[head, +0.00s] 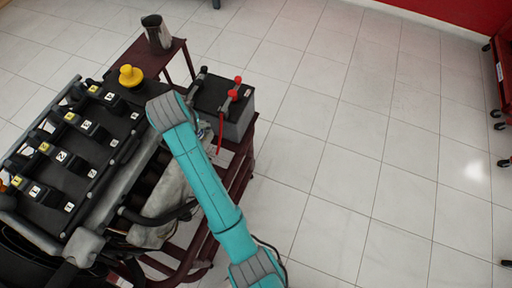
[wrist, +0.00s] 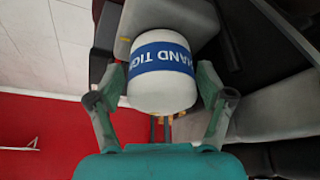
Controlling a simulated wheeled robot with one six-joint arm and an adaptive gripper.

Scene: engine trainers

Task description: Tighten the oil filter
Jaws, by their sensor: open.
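The oil filter (wrist: 162,88) is a white cylinder with a blue band reading "HAND TIG..." upside down in the wrist view. My gripper (wrist: 160,97) is open, with one finger on each side of the filter's lower end. I cannot tell whether the fingers touch it. The filter's upper end meets grey engine parts. In the head view my teal arm reaches down beside the engine (head: 85,150), and the filter and gripper are hidden there.
A battery (head: 237,115) with red terminal caps and a red cable stands on the dark red stand. A yellow cap (head: 130,76) sits on the engine, and a metal jug (head: 156,35) stands behind. Tiled floor to the right is clear. A red cart (head: 503,75) stands far right.

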